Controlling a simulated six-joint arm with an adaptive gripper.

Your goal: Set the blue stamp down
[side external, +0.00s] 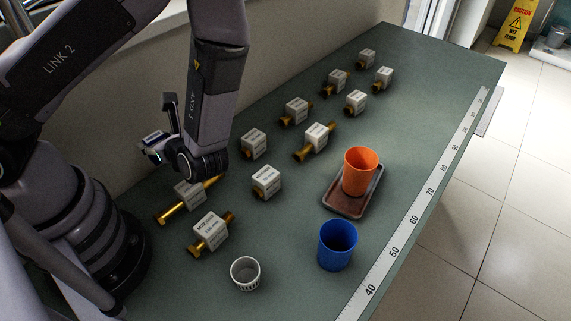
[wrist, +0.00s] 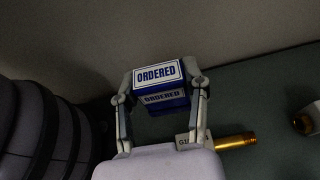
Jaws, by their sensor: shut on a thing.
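The blue stamp (wrist: 162,102) is between the two fingers of my gripper (wrist: 160,84) in the wrist view. It has white "ORDERED" labels on two faces. My gripper is shut on it, with one finger at each side. In the side view my gripper (side external: 157,148) is raised near the wall, at the left end of the bench. Only a small part of what it holds shows there, partly hidden by the wrist and fingers.
The green bench (side external: 290,245) carries several white labelled blocks (side external: 266,181), many with brass fittings. An orange cup (side external: 361,171) stands on a brown tray (side external: 345,205). A blue cup (side external: 337,245) and a small white cup (side external: 245,273) stand nearer the front. A ruler strip (side external: 408,237) edges the bench.

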